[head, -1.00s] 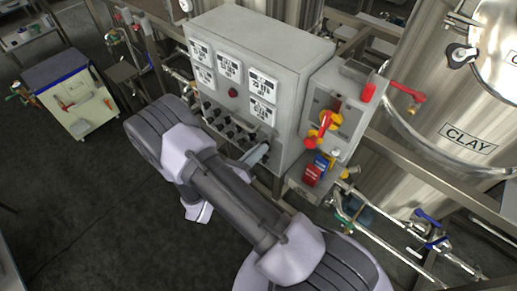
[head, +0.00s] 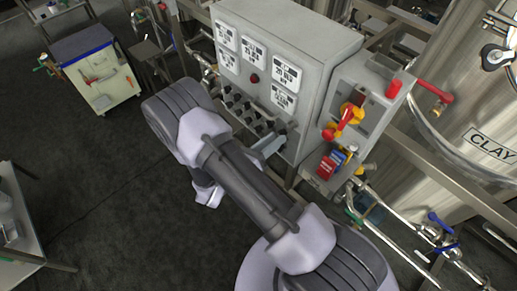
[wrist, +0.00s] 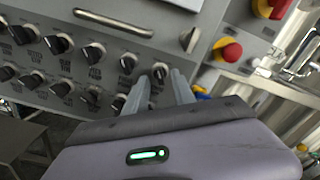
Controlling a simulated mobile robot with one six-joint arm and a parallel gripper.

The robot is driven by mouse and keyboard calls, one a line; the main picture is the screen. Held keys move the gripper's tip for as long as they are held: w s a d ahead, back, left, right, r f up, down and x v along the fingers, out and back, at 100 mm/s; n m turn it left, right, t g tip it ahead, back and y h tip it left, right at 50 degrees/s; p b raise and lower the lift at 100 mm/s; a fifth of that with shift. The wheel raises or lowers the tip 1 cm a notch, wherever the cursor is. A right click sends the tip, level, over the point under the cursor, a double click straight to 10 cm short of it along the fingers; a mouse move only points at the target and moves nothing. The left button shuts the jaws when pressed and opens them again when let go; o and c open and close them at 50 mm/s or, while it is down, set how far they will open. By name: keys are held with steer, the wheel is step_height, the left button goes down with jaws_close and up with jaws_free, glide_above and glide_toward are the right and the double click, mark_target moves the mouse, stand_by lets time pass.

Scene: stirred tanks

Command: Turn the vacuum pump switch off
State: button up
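The grey control panel (head: 290,40) carries rows of black rotary switches (head: 240,105), several of which show close up in the wrist view (wrist: 93,52). Their small labels are too blurred to read with certainty, so I cannot tell which one is the vacuum pump switch. Nothing is held.
A metal bar handle (wrist: 113,22) runs above the switches. A grey box with a red and yellow switch (head: 345,120) and a red button (wrist: 228,51) sits right of the gripper. A steel tank labelled CLAY (head: 490,145) and pipes stand farther right.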

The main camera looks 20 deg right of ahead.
steer(key=p+v, duration=0.1)
steer(key=v, duration=1.5)
steer(key=shift+a, duration=0.25)
steer(key=shift+r, duration=0.1)
